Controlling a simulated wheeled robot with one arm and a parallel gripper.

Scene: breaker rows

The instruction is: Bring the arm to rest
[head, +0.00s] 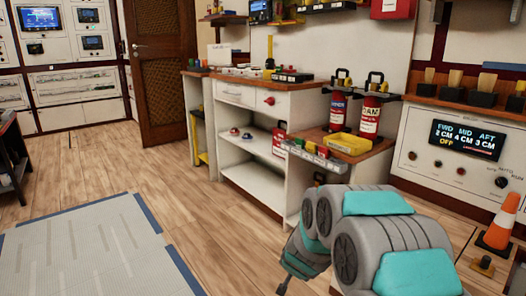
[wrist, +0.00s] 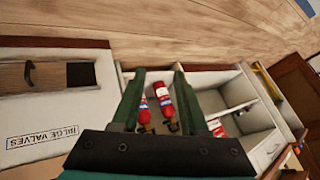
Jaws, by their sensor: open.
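My arm (head: 385,235), grey with teal panels, reaches in from the lower right of the head view and bends down toward the floor in front of the cabinets. Its far end is mostly out of the head view. In the wrist view my gripper (wrist: 159,75) has its two dark green fingers apart. Nothing is held between them. Red cylinders (wrist: 164,100) show beyond and between the fingers, near a white shelf unit; I cannot tell the distance to them.
A white cabinet (head: 240,122) stands near the arm, with red extinguishers (head: 370,115) and a yellow tray (head: 348,143) on a lower wooden top. An orange cone (head: 498,225) stands right. A grey mat (head: 95,250) and wooden floor (head: 185,215) lie clear at left.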

